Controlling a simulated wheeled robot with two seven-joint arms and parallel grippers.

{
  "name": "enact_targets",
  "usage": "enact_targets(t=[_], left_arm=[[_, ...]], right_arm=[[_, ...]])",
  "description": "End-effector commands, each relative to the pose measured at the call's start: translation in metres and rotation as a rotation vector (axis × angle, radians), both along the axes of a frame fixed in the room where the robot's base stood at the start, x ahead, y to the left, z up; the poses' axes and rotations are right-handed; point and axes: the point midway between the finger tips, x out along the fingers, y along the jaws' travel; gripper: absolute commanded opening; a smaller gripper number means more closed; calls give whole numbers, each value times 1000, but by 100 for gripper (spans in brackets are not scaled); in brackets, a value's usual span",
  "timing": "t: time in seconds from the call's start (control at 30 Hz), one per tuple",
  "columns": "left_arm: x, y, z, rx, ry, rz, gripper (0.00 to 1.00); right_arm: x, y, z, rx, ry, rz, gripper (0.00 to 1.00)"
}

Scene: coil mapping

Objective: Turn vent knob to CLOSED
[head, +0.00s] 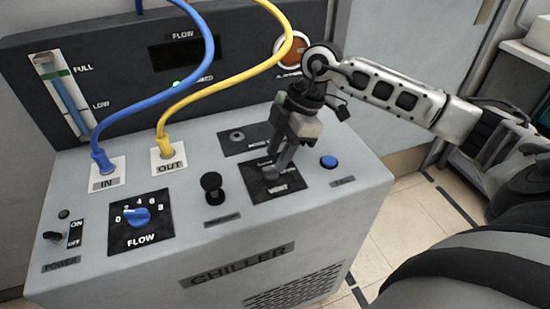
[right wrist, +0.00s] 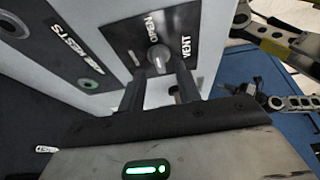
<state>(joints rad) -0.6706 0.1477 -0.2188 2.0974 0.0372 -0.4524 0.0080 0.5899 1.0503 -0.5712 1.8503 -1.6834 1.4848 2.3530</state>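The vent knob (right wrist: 158,58) is a small grey knob on a black plate marked VENT and OPEN in the right wrist view. In the head view the vent plate (head: 291,188) sits on the chiller's top panel, with the knob largely hidden behind my fingers. My right gripper (head: 272,172) comes down from above onto that plate. In the right wrist view the right gripper's fingers (right wrist: 157,82) stand apart, one on each side of the knob, with gaps visible. I cannot tell whether either finger touches it. My left gripper is not recognisable in either view.
A black upright knob (head: 212,187) stands just left of the vent plate, and a blue button (head: 328,162) lies right of it. A blue flow knob (head: 137,216) is further left. The blue hose (head: 160,96) and yellow hose (head: 228,75) arch over the panel.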

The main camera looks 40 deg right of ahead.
Motion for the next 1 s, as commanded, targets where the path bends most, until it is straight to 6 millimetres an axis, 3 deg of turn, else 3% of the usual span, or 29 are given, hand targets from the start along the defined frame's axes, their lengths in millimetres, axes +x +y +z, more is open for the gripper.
enact_targets(t=[0.2,0.53,0.67,1.0], left_arm=[[0,0,0,2,1,0,0],[-2,1,-4,5,10,0,0],[-2,1,-5,5,11,0,0],[-2,1,-3,5,10,0,0]], right_arm=[[2,8,-21,0,1,0,34],[2,9,-24,0,0,0,34],[2,9,-24,0,0,0,0],[3,9,-22,0,0,17,0]])
